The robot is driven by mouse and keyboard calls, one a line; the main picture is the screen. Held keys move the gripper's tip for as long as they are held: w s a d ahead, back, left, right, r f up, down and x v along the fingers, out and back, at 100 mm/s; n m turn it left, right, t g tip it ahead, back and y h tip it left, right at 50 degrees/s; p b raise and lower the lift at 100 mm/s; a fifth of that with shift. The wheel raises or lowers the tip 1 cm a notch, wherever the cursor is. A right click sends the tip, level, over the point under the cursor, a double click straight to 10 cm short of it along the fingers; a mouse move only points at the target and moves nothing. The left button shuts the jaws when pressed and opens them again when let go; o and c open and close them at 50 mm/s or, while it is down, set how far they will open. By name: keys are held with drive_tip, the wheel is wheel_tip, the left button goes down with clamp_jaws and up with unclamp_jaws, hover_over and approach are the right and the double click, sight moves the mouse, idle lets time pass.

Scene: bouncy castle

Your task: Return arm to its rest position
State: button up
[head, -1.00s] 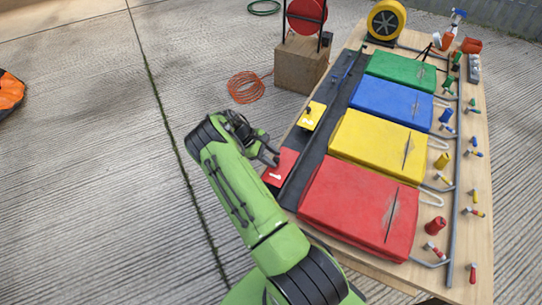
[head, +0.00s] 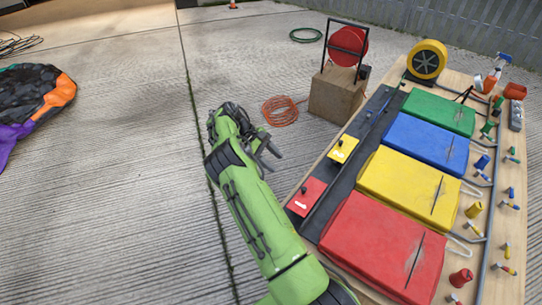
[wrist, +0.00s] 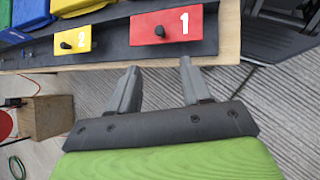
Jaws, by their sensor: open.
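My gripper (head: 269,153) is at the end of my green arm, left of the wooden table and above the concrete floor. In the wrist view my gripper (wrist: 157,80) shows two grey fingers spread apart with nothing between them. The fingers point toward the table's edge, short of the red plate marked 1 (wrist: 166,27) and the yellow plate marked 2 (wrist: 74,41). In the head view the red plate (head: 305,197) and yellow plate (head: 343,149) lie on a dark strip along the table's left side.
Red (head: 385,246), yellow (head: 408,185), blue (head: 427,143) and green (head: 440,111) pads lie on the table (head: 513,240). A wooden block (head: 338,97) bears a red reel (head: 348,46). An orange coil (head: 281,110) lies on the floor.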

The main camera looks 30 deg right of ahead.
drive_tip(key=shift+w+a+r, duration=0.15)
drive_tip(key=shift+r, duration=0.1)
idle(0.3)
drive_tip(key=s+a+r+m+t+y+p, duration=0.1)
drive_tip(key=s+a+r+t, duration=0.15)
drive_tip(key=r, duration=0.55)
drive_tip(key=s+a+r+m+t+y+p, duration=0.15)
drive_tip(key=s+a+r, duration=0.25)
drive_tip(key=r, duration=0.4)
drive_tip(key=s+a+r+m+t+y, duration=0.2)
drive_tip(key=s+a+r, duration=0.1)
drive_tip(key=r, duration=0.5)
drive_tip(key=s+a+r+t+p, duration=0.1)
drive_tip(key=s+a, duration=0.4)
drive_tip(key=s, duration=0.5)
drive_tip(key=s+a+r+t+y+p, duration=0.1)
drive_tip(key=s+a+r+t, duration=0.2)
drive_tip(key=s+a, duration=0.3)
drive_tip(key=s+t, duration=0.1)
drive_tip(key=s, duration=0.2)
drive_tip(key=shift+s+a+p, duration=0.15)
drive_tip(key=shift+s+p, duration=0.15)
drive_tip(key=shift+s, duration=0.1)
